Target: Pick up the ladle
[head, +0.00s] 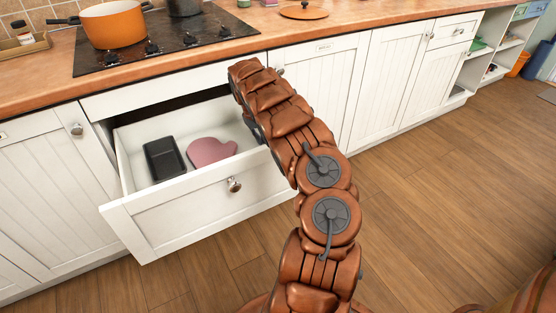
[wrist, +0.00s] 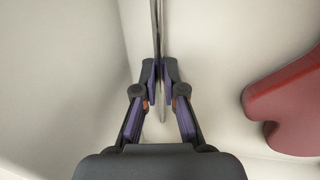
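The ladle (wrist: 157,25) shows in the wrist view only as a thin grey metal strip, running from the top edge down between my fingers. Its bowl cannot be made out. My gripper (wrist: 161,72) has its two purple finger pads closed in on the strip from both sides, low inside a pale drawer. In the head view my arm reaches over the right side of the open white drawer (head: 185,215). There the arm hides the gripper and the ladle.
A black tray (head: 164,160) and a pink heart-shaped item (head: 211,151) lie in the drawer; a red item (wrist: 290,105) shows right of my gripper. The drawer walls stand close. Above are the counter (head: 45,85), a hob (head: 165,40) and an orange pot (head: 112,24).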

